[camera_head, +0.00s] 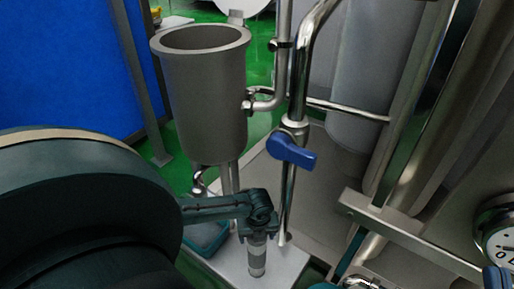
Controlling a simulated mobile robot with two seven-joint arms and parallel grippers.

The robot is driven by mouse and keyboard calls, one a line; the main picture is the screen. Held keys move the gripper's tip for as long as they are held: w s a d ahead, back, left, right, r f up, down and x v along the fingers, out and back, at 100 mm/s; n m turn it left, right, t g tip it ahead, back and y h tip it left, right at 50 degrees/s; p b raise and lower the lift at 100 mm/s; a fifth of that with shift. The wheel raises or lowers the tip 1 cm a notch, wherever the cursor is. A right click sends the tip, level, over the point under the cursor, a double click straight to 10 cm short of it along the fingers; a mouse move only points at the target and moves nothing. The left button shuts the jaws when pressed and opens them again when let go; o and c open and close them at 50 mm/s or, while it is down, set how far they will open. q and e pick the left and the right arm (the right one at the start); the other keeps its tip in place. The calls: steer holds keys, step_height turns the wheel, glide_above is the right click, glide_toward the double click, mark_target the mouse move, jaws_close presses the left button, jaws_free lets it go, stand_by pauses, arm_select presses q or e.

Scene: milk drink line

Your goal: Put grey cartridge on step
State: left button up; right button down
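The grey cartridge (257,259) is a small upright cylinder with a lighter band, low in the middle of the head view. The cartridge's lower end shows against the pale flat top of the step (287,266). I cannot tell whether it touches the surface or hangs slightly above it.
A large grey open-topped vessel (208,110) stands just behind the gripper. A steel pipe with a blue valve handle (290,151) rises close to the right. A teal object (207,237) lies left of the gripper. Pipes and a gauge (500,240) crowd the right.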

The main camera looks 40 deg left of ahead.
arm_select(q)
steer(key=shift+o, duration=0.6)
steer(key=shift+r, duration=0.1)
step_height(320, 180, up, 4)
steer(key=p, duration=0.2)
steer(key=shift+s+d+r+p, duration=0.1)
steer(key=shift+d+p, duration=0.05)
steer(key=shift+p, duration=0.15)
steer(key=r+p, duration=0.1)
steer(key=r, duration=0.1)
steer(key=r+p, duration=0.1)
steer(key=r, duration=0.1)
steer(key=r+p, duration=0.1)
steer(key=r, duration=0.2)
steer(key=shift+s+d+r, duration=0.1)
steer(key=shift+s+d, duration=0.2)
steer(key=shift+d, duration=0.1)
steer(key=shift+r+p, duration=0.3)
arm_select(e)
steer(key=shift+s+d+f+m+g+h, duration=0.15)
steer(key=shift+s+f+g+h, duration=0.15)
steer(key=shift+f+h, duration=0.25)
steer(key=shift+s+d+f+m+g+h, duration=0.15)
steer(key=shift+f+g+h, duration=0.15)
steer(key=shift+f+h, duration=0.2)
